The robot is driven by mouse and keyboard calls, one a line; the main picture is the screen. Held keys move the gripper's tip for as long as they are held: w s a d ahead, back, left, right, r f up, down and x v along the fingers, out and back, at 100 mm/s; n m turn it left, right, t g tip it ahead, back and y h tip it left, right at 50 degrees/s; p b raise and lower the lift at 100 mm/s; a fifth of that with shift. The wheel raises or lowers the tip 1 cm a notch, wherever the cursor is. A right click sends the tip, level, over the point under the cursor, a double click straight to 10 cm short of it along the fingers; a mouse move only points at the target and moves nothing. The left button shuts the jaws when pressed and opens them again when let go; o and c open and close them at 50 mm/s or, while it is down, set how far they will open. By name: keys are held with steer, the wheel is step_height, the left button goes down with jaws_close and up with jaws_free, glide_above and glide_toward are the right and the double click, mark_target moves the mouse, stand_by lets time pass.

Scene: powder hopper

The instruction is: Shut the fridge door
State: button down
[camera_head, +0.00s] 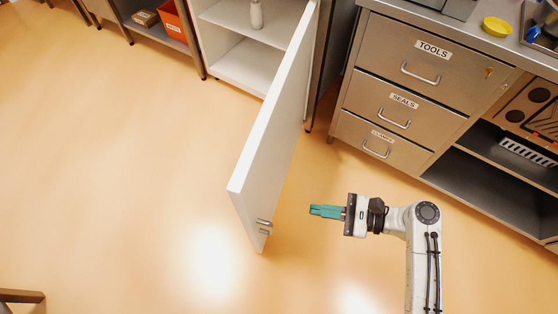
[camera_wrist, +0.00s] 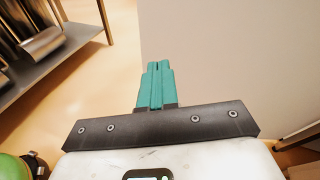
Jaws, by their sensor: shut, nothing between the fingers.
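The white fridge door (camera_head: 275,115) stands wide open, jutting out from the fridge into the room. A small metal handle (camera_head: 264,227) sits near the free end of the door. The fridge (camera_head: 240,60) has white shelves inside with a white bottle (camera_head: 257,14) on the upper one. My gripper (camera_head: 311,211) has teal fingers, shut and empty, and points left at the door's right side, seemingly with a gap. In the wrist view the fingers (camera_wrist: 157,66) overlap the left edge of a plain pale panel (camera_wrist: 235,55), which looks like the door.
A drawer cabinet (camera_head: 400,85) labelled TOOLS and SEALS stands right of the fridge, with a yellow bowl (camera_head: 496,27) on top. An open shelf unit with an orange bin (camera_head: 176,20) stands left of the fridge. The floor (camera_head: 110,170) left of the door is clear.

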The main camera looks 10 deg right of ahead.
step_height(320, 180, up, 6)
steer(key=w+m+t+y+p, duration=0.2)
steer(key=m, duration=0.1)
steer(key=b, duration=0.1)
glide_toward(255, 175)
steer(key=x, duration=0.7)
steer(key=shift+s+r, duration=0.15)
steer(key=shift+r, duration=0.15)
